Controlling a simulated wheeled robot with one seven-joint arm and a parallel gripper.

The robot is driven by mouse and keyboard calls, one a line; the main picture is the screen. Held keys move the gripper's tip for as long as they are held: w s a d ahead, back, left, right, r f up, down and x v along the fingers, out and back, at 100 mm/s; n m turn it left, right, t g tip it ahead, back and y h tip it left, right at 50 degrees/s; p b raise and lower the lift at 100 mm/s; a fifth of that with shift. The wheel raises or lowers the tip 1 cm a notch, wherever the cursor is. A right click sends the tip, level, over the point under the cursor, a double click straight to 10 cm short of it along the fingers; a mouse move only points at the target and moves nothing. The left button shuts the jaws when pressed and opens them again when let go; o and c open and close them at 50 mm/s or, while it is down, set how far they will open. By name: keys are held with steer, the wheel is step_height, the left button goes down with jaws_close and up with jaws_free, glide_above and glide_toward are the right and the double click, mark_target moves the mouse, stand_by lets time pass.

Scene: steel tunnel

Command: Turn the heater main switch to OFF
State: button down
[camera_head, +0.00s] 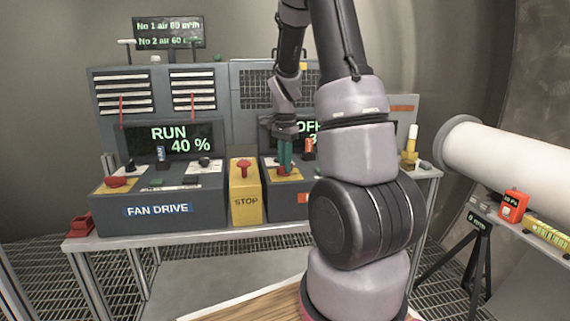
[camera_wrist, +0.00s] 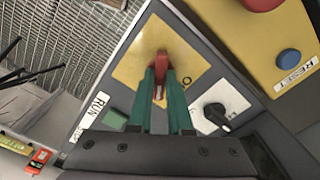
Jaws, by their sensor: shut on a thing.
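The red switch handle (camera_wrist: 160,58) sits on a yellow plate (camera_wrist: 135,68) of the right-hand console (camera_head: 262,200). My gripper (camera_wrist: 162,78) is shut on this handle, one green finger on each side of it. A black "O" mark is on the plate to the right of the handle in the wrist view. In the head view my gripper (camera_head: 285,157) reaches down to the same yellow plate. The console's name label is hidden.
The fan drive console (camera_head: 158,210) with its own red switch (camera_head: 117,181) stands at left, its display (camera_head: 180,139) showing RUN 40 %. The yellow STOP box (camera_head: 245,190) stands between the consoles. A black knob (camera_wrist: 217,114) and green button (camera_wrist: 115,119) lie close to my fingers.

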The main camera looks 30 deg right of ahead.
steer(key=n, duration=0.5)
steer(key=shift+n, duration=0.3)
steer(key=n, duration=0.5)
steer(key=shift+n, duration=0.4)
steer(key=c, duration=0.8)
jaws_free()
steer(key=shift+c, duration=0.2)
steer(key=shift+r, duration=0.1)
step_height(320, 180, up, 11)
